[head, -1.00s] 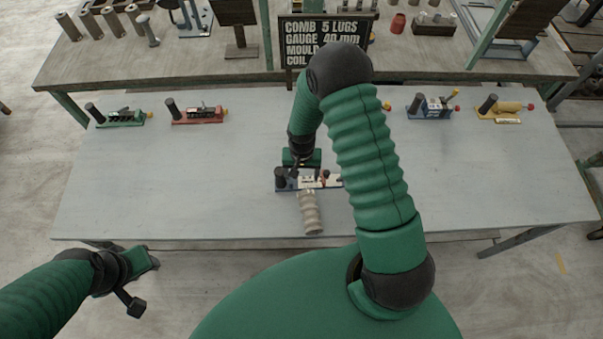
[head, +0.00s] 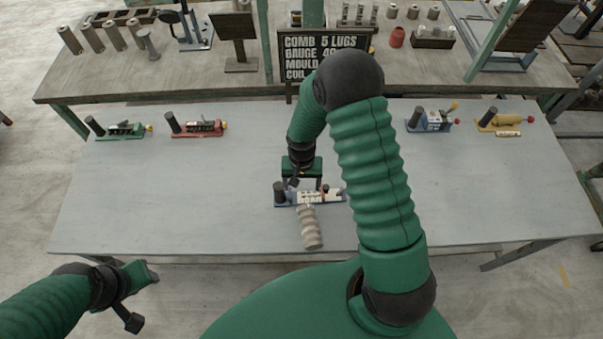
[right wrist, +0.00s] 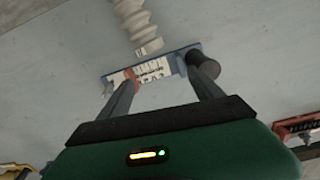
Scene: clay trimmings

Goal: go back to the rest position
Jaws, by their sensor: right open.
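A blue fixture (head: 283,199) with a white marked block and a black knob lies mid-table; it also shows in the right wrist view (right wrist: 190,51). A ribbed grey clay-like coil (head: 311,229) extends from its near side and shows at the top of the right wrist view (right wrist: 136,18). My right gripper (head: 305,187) is open above the fixture; its spread fingers (right wrist: 160,82) overlap the fixture in the wrist view, with nothing visibly held. My left gripper (head: 145,298) is off the table's near left edge; its jaws cannot be read.
Green (head: 125,131), red (head: 197,129), blue (head: 437,122) and yellow (head: 500,121) fixtures line the table's (head: 170,210) far side. A lettered black sign (head: 308,55) stands behind. Left and right table areas are clear. My right arm hides part of the table.

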